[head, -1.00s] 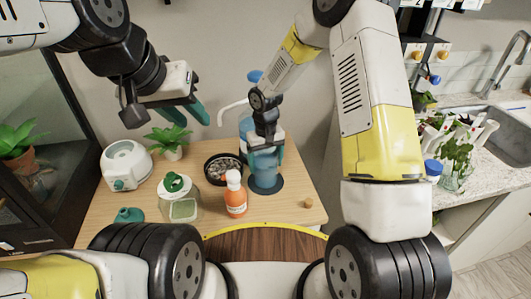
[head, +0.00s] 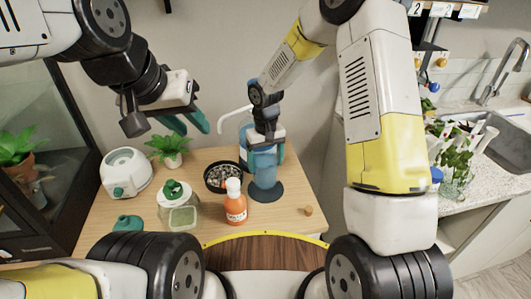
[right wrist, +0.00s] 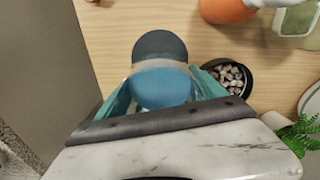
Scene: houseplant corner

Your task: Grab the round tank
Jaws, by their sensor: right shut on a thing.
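In the right wrist view, the tank's blue top (right wrist: 161,88) sits between the teal fingers (right wrist: 160,97). My left gripper (head: 190,124) is empty, teal fingers apart, above the table's back left.
Close to the tank stand an orange bottle (head: 235,209), a dark bowl of pebbles (head: 222,190) and a blue vessel with a white spout (head: 244,127). A green-lidded jar (head: 180,216), white round device (head: 122,177) and potted plant (head: 169,145) are further left. The table's right front is mostly clear.

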